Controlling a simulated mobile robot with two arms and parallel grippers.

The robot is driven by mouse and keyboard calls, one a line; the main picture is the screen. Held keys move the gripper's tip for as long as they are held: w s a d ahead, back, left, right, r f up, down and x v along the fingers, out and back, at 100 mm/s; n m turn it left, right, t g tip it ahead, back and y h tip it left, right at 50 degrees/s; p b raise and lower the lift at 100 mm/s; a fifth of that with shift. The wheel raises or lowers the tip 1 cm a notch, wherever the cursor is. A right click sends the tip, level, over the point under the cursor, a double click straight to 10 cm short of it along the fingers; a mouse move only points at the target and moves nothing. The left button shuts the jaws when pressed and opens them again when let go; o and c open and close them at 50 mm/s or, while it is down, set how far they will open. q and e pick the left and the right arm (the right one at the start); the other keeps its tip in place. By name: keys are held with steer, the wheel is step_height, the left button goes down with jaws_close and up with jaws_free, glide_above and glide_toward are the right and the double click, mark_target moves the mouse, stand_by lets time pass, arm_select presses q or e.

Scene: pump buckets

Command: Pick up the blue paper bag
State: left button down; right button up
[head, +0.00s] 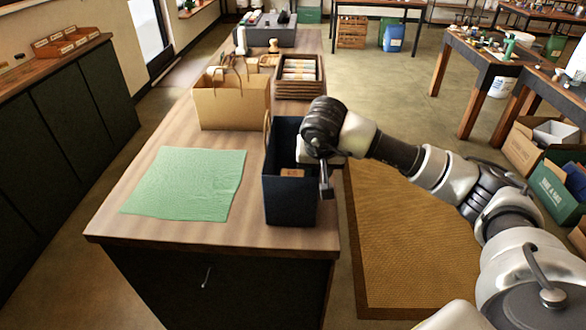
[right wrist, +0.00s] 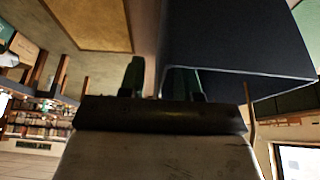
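The dark blue paper bag (head: 290,205) stands upright near the front right corner of the wooden counter, with a tan handle at its top and a small brown patch on or in it. My right gripper (head: 326,178) is at the bag's right side, partly overlapping its upper edge in the head view. In the right wrist view the bag's dark wall (right wrist: 240,40) fills the upper right. There the fingers (right wrist: 158,82) are apart, close to the bag's edge; I cannot tell whether a wall lies between them. My left gripper is not in view.
A green cloth (head: 186,184) lies left of the bag on the counter (head: 130,227). A brown paper bag (head: 232,104) and a wooden crate (head: 299,92) stand behind. A woven mat (head: 405,245) covers the floor to the right. Cardboard boxes stand at the far right.

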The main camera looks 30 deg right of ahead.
steer(key=shift+x, duration=0.85)
steer(key=shift+c, duration=0.5)
jaws_close()
steer(key=shift+r, duration=0.1)
